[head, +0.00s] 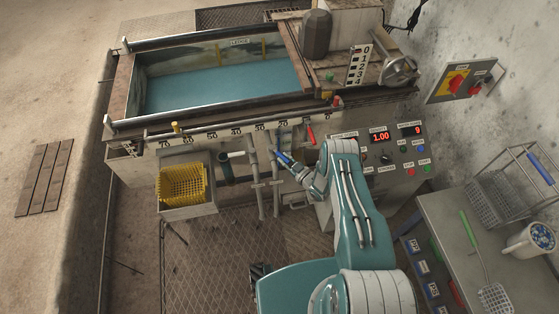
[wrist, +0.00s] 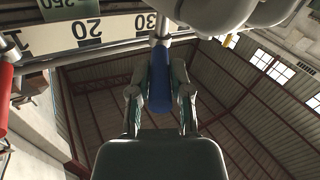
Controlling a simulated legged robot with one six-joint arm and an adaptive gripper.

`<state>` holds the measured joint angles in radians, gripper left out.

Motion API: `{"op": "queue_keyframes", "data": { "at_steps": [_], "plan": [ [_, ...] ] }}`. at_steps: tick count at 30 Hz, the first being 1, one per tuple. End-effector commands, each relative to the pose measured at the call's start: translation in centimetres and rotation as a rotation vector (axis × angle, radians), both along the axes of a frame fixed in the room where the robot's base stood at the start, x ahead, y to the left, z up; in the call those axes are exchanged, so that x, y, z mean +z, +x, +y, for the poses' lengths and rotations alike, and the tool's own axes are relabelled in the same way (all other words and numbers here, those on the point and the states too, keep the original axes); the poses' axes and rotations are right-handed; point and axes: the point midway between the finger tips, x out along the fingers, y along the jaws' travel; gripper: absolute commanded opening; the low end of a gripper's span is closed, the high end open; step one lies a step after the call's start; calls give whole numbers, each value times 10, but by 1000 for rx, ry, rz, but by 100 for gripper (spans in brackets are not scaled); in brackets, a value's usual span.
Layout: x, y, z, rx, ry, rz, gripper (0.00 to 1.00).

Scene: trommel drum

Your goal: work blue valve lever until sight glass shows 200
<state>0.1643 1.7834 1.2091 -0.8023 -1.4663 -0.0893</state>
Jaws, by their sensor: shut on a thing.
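The blue valve lever (head: 281,155) is on the front of the tank, below the numbered scale. My gripper (head: 290,165) is at the lever in the head view. In the wrist view the blue lever (wrist: 160,88) hangs from a pale pipe, between the two fingers of my gripper (wrist: 160,80), which is shut on it.
A red lever (head: 311,134) sits right of the blue one; it also shows in the wrist view (wrist: 4,95). The tank (head: 220,85) holds blue-green water. A yellow basket (head: 182,184) is at left. A control panel (head: 395,150) stands right of my arm, a side table (head: 465,235) farther right.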

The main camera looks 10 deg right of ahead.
Motion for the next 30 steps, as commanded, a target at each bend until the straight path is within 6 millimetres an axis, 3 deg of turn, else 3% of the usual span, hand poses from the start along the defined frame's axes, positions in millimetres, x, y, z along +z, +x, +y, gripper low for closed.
{"op": "queue_keyframes", "data": {
  "at_steps": [20, 21, 23, 30],
  "plan": [
    [1, 6, -4, 76, -2, -2, 0],
    [1, 6, -4, 76, -2, -2, 30],
    [1, 6, -4, 76, -2, -2, 56],
    [1, 4, -3, 77, -1, -2, 59]
  ]
}}
